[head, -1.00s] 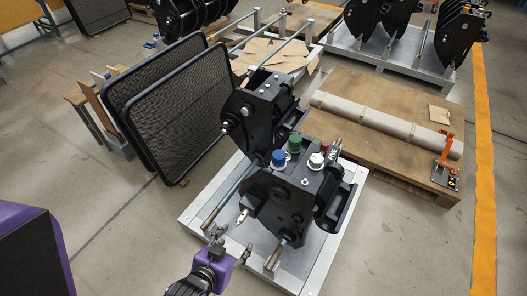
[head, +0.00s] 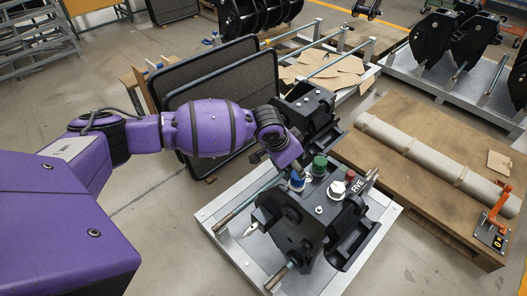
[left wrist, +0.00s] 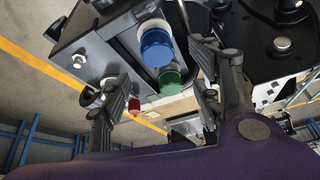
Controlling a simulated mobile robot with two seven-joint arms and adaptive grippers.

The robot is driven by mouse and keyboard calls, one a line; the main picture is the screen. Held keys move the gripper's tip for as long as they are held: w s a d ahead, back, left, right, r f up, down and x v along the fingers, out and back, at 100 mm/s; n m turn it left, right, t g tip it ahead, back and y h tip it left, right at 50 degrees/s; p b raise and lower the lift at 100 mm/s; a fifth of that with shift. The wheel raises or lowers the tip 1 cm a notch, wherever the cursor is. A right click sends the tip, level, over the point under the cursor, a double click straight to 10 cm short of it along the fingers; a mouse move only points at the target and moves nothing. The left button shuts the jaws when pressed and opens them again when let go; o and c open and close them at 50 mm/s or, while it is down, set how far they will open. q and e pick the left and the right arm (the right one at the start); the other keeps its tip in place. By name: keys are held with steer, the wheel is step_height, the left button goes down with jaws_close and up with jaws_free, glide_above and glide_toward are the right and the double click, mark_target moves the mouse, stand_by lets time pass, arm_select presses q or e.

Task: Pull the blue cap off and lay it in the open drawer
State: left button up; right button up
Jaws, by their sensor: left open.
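The blue cap (head: 297,184) sits on top of the black coupler (head: 300,225), mostly hidden by my left gripper (head: 293,170) in the head view. In the left wrist view the blue cap (left wrist: 156,46) shows clearly, seated in its block beside the green cap (left wrist: 171,82). My left gripper (left wrist: 157,66) is open, with one finger on each side of the caps. I cannot tell whether a finger touches the blue cap. No open drawer is in view. My right gripper is not in view.
The green cap also shows in the head view (head: 319,166), with a white-topped fitting (head: 337,189) and a red cap close by. The coupler stands on a metal pallet (head: 215,211). Black panels (head: 240,75) stand behind my arm. A wooden pallet with a tube (head: 420,150) lies right.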

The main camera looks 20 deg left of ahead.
mark_target(297, 176)
arm_select(q)
steer(key=shift+g, duration=0.3)
steer(key=x, duration=0.4)
steer(key=b+x, duration=0.1)
steer(key=x, duration=0.2)
steer(key=shift+s+f, duration=0.15)
steer(key=shift+s, duration=0.15)
steer(key=shift+w+f, duration=0.15)
steer(key=shift+f, duration=0.25)
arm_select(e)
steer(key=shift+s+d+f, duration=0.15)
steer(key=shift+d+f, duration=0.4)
